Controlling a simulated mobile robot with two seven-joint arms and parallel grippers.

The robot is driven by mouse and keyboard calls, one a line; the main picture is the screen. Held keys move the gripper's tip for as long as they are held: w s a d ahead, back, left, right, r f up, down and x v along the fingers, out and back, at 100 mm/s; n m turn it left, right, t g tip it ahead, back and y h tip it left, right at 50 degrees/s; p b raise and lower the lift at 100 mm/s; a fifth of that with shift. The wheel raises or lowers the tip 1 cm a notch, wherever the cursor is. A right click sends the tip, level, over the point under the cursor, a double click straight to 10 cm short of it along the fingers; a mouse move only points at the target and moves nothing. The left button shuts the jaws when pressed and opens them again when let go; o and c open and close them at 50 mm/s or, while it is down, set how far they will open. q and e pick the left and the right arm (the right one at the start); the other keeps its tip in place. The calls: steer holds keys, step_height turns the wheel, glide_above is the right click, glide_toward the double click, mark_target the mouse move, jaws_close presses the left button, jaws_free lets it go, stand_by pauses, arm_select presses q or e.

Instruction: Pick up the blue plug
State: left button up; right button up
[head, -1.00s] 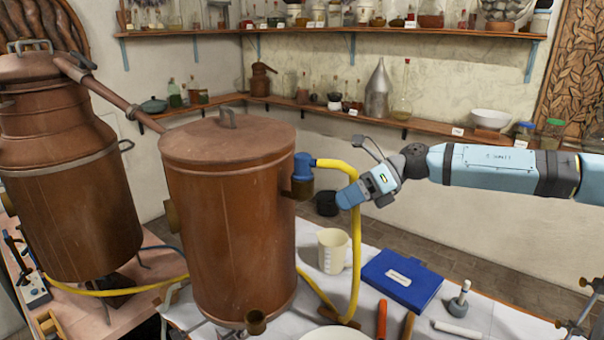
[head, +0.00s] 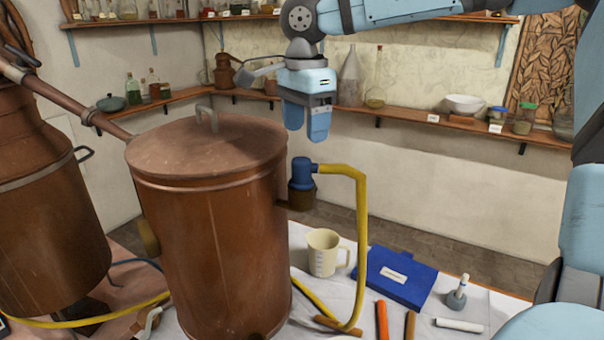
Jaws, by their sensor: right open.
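The blue plug (head: 303,171) sits at the upper right side of the copper drum, at the end of a yellow hose (head: 361,230). The hose bends over and hangs down to the table. My right gripper (head: 306,133) points downward just above the plug, with a small gap between them. Its jaws are open and hold nothing; the two fingers partly overlap from this angle. My left gripper does not show.
The large copper drum (head: 215,235) with a lidded top and handle stands left of the plug. A measuring jug (head: 324,253), a blue box (head: 396,276) and several tools lie on the white-covered table. Shelves with glassware line the wall behind.

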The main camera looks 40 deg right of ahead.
mark_target(301, 161)
steer(key=f, duration=0.3)
steer(key=shift+w, duration=0.3)
steer(key=shift+w+f, duration=0.1)
steer(key=shift+f, duration=0.25)
steer(key=shift+f+p, duration=0.5)
step_height(301, 161, down, 4)
steer(key=shift+r+p, duration=0.15)
steer(key=shift+p, duration=0.4)
steer(key=shift+f, duration=0.35)
steer(key=shift+c, duration=0.8)
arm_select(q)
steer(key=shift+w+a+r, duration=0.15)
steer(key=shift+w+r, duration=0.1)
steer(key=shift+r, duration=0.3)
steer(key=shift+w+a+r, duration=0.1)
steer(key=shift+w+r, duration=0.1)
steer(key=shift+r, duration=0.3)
arm_select(e)
steer(key=c, duration=0.7)
